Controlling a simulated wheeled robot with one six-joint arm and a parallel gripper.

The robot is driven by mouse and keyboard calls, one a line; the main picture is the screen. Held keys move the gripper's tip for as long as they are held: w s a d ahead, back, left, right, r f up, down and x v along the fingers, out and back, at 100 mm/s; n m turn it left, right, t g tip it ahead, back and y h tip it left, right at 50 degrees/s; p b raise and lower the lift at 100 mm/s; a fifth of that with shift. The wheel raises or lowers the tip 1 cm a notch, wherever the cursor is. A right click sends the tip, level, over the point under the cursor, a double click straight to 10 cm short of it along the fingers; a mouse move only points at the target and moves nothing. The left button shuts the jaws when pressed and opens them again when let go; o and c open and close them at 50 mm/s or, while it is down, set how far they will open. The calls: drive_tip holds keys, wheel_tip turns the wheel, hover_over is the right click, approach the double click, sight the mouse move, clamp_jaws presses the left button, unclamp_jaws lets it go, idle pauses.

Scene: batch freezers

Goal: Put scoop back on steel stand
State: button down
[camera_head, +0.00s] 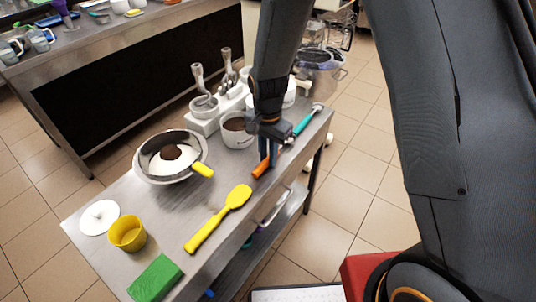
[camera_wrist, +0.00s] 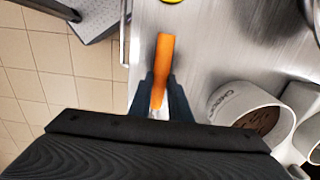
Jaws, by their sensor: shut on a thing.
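My gripper (camera_head: 268,150) is shut on an orange handle (camera_head: 262,166) near the table's right edge. In the wrist view the handle (camera_wrist: 165,48) lies between the fingers (camera_wrist: 160,88) and points away from me. The head of this tool is hidden by my gripper, so I cannot tell for sure that it is the scoop. A pale stand (camera_head: 203,126) at the back of the table holds two upright metal tools (camera_head: 226,60); I cannot tell whether it is the steel stand.
A white tub (camera_head: 237,138) labelled in dark letters (camera_wrist: 232,98) stands close to my gripper. A steel bowl (camera_head: 150,178), yellow spatula (camera_head: 219,217), yellow cup (camera_head: 127,236), green block (camera_head: 155,279) and teal-handled tool (camera_head: 303,124) are also on the table. The table's middle is partly clear.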

drive_tip(key=shift+f, duration=0.1)
drive_tip(key=c, duration=1.6)
unclamp_jaws()
drive_tip(key=shift+c, duration=0.2)
wheel_tip(320, 180, up, 12)
drive_tip(key=b, duration=0.3)
drive_tip(key=s+d+n+t, duration=0.1)
drive_tip(key=s+d+n, duration=0.6)
drive_tip(key=s+d, duration=0.6)
drive_tip(key=d, duration=0.3)
drive_tip(key=shift+d+n, duration=0.3)
drive_tip(key=shift+d, duration=0.05)
